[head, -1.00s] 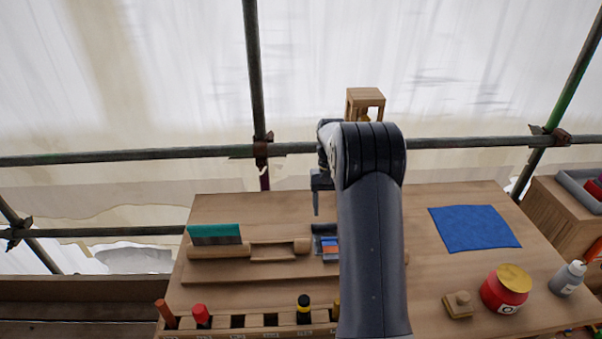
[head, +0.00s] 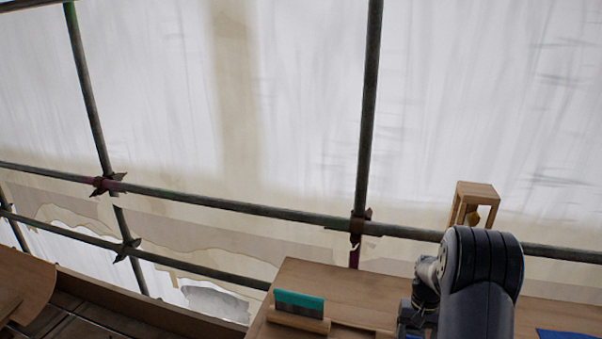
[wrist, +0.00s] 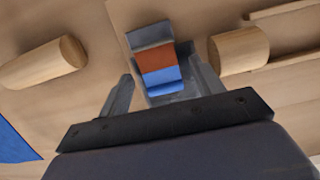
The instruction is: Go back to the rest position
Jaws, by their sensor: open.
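My gripper (wrist: 167,85) shows from behind in the wrist view, its two grey fingers spread apart and empty. Beyond and between the fingers lies a grey metal piece (wrist: 150,37) with an orange-brown band and a blue band. I cannot tell the depth gap, but the fingers do not close on it. Round wooden ends (wrist: 45,63) and (wrist: 240,50) lie on either side on the wooden bench. In the head view my arm is at the lower right, and its fingers are cut off by the bottom edge.
A small wooden lantern-like frame (head: 476,192) stands behind my arm. Scaffold poles (head: 250,212) cross in front of white sheeting. A blue cloth (wrist: 15,140) lies at left in the wrist view.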

